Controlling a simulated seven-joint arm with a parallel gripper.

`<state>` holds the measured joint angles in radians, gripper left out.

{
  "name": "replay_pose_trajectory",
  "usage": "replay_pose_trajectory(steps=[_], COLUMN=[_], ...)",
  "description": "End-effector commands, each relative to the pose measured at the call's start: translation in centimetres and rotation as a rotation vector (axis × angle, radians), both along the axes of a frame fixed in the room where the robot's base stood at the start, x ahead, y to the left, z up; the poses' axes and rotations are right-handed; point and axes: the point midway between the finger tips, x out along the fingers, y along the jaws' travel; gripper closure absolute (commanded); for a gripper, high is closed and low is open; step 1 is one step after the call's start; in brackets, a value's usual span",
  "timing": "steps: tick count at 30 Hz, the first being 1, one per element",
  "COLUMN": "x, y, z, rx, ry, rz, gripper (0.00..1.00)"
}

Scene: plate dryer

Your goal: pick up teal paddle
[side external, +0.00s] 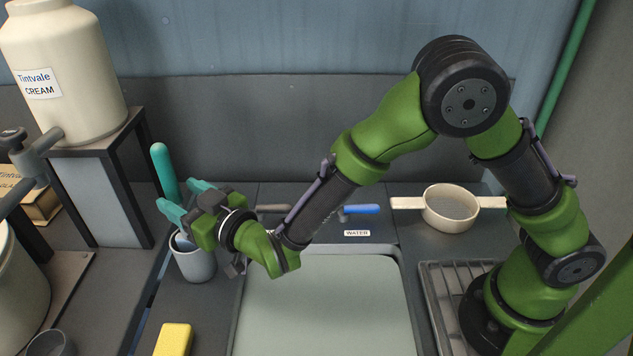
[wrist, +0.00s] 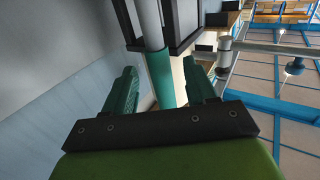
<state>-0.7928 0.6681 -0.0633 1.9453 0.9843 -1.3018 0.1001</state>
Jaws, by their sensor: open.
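The teal paddle (side external: 163,168) stands tilted in a pale grey cup (side external: 195,262), its rounded teal handle rising above the rim. Its lower part is hidden by the cup and my gripper. My gripper (side external: 177,198) has teal fingers and is open at the handle, above the cup. In the wrist view, a teal shaft (wrist: 163,82) with a pale grey stretch beyond it, apparently the paddle, shows between the fingertips of my gripper (wrist: 162,70). Gaps show on both sides of it there. I cannot tell how deep between the fingers it sits.
A dark stand (side external: 100,190) with a cream jar (side external: 70,85) is close behind left. A yellow block (side external: 173,339) lies in front of the cup. A pale basin (side external: 325,305) is to the right.

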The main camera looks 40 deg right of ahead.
Motion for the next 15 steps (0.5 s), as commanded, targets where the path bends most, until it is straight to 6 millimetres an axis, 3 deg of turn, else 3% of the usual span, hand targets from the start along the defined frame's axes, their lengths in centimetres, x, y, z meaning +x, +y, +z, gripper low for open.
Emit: replay_pose_trajectory(steps=[6, 15], x=[3.1, 3.6], y=[0.5, 0.6], z=[0.1, 0.1], rx=[-0.001, -0.001], ry=[-0.001, 0.0], rz=[-0.001, -0.001], gripper=[0.44, 0.44])
